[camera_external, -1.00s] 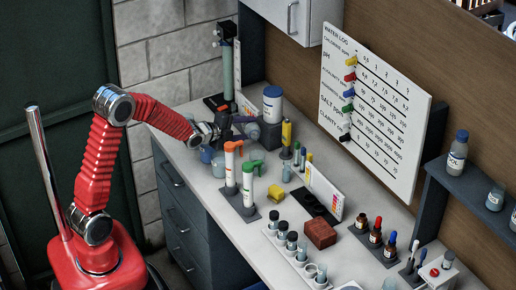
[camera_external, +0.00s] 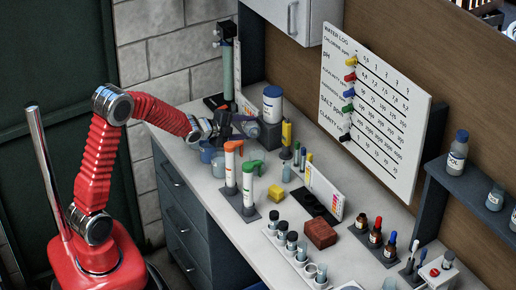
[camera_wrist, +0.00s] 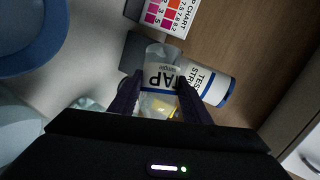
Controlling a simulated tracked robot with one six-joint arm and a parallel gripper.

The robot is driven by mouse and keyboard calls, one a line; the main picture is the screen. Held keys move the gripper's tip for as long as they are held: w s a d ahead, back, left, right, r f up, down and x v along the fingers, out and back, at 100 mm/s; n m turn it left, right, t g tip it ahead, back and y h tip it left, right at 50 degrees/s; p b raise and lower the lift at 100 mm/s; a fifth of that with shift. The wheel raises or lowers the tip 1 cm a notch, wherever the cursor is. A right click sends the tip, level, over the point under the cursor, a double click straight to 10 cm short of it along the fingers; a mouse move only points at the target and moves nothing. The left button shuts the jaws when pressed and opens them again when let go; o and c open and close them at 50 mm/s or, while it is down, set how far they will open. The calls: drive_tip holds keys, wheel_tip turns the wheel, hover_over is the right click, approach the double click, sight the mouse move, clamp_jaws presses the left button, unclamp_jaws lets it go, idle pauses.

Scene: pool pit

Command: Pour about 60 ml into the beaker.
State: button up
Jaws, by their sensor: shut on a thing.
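My gripper (camera_wrist: 158,88) is shut on a clear sample bottle labelled TAP (camera_wrist: 160,72), held between its two dark fingers. The label reads upside down in the wrist view, and a yellowish patch shows low between the fingers. In the external view my gripper (camera_external: 232,127) is above the back left of the counter, with the bottle small and unclear there. Two bluish vessels stand just below it, one blue (camera_external: 207,153) and one paler (camera_external: 218,168); I cannot tell which is the beaker. A blue rim (camera_wrist: 58,38) and a pale vessel (camera_wrist: 20,130) show at left in the wrist view.
A white test strips tub (camera_external: 272,104) stands behind my gripper. Dispensers with orange (camera_external: 231,168) and green (camera_external: 249,185) tops stand in front. A yellow block (camera_external: 277,193), a red-brown block (camera_external: 320,233) and a vial rack (camera_external: 292,258) lie further forward.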

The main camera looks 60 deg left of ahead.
sight(247, 134)
drive_tip(key=shift+s+d+f+n+g+h+b, duration=0.15)
drive_tip(key=shift+f+n+g+h+b, duration=0.15)
drive_tip(key=shift+f+n+h+b, duration=0.15)
drive_tip(key=shift+w+d+f+n+g+h+b, duration=0.1)
drive_tip(key=shift+d+f+n+g+h+b, duration=0.1)
drive_tip(key=shift+f+n+g+h, duration=0.25)
idle(1.4)
drive_tip(key=shift+s+d+r+n+h+b, duration=0.15)
drive_tip(key=shift+d+n+h+b, duration=0.2)
drive_tip(key=shift+n, duration=0.25)
drive_tip(key=shift+f+n+g+h+b, duration=0.3)
drive_tip(key=shift+f+n+h, duration=0.25)
drive_tip(key=shift+f, duration=0.15)
drive_tip(key=shift+a+n+h, duration=0.25)
drive_tip(key=shift+n+h, duration=0.1)
drive_tip(key=shift+h, duration=0.15)
drive_tip(key=shift+a+f+n+g+h+b, duration=0.2)
drive_tip(key=shift+f+n+g+h+b, duration=0.15)
drive_tip(key=shift+f+n+h+b, duration=0.25)
drive_tip(key=shift+w+a+r+n+h, duration=0.2)
drive_tip(key=shift+w+r+n+h, duration=0.1)
drive_tip(key=shift+r+n+h, duration=0.15)
drive_tip(key=shift+a+n+g+h+b, duration=0.15)
drive_tip(key=shift+n+g+h+b, duration=0.15)
drive_tip(key=shift+n+h+b, duration=0.35)
